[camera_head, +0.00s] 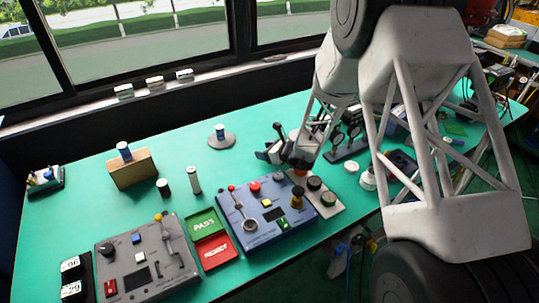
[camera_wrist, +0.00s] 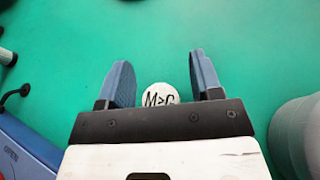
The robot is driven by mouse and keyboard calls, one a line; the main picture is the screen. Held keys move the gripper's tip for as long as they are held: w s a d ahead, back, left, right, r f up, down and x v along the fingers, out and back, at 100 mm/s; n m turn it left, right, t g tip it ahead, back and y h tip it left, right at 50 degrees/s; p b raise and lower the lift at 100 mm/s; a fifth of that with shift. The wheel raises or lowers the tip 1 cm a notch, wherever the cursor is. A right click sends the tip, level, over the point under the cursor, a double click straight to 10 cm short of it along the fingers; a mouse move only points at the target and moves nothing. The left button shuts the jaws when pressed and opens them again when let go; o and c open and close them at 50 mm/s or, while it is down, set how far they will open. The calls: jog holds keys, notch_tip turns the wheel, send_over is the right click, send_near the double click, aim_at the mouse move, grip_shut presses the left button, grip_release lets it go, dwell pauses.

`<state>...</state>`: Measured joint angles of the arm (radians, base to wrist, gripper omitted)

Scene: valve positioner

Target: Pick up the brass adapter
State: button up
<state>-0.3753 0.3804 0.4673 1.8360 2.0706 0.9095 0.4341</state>
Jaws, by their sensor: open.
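My gripper (camera_head: 269,142) is over the middle of the green bench in the head view, beyond the blue control panel. In the wrist view my gripper (camera_wrist: 160,60) is open, with its two blue fingers apart. A round white top marked "M>G" (camera_wrist: 160,94) shows between the finger bases, near the palm edge, which cuts off its lower part. No brass side shows there, so I cannot tell for sure that it is the brass adapter. I cannot make out the adapter surely in the head view, where my arm hides part of the bench.
The blue control panel (camera_head: 236,207) with a lever and knobs is in front of my gripper. Green PASS (camera_head: 203,225) and red REJECT (camera_head: 213,250) trays lie left of it. Two small cylinders (camera_head: 194,180) (camera_head: 163,187) stand further left. A disc-based post (camera_head: 221,139) stands behind. Bare bench lies around it.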

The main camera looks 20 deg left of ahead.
jog(key=shift+c, duration=0.3)
jog(key=c, duration=0.9)
jog(key=shift+r, duration=0.15)
jog(key=shift+c, duration=0.2)
notch_tip(320, 180, up, 10)
dwell(0.8)
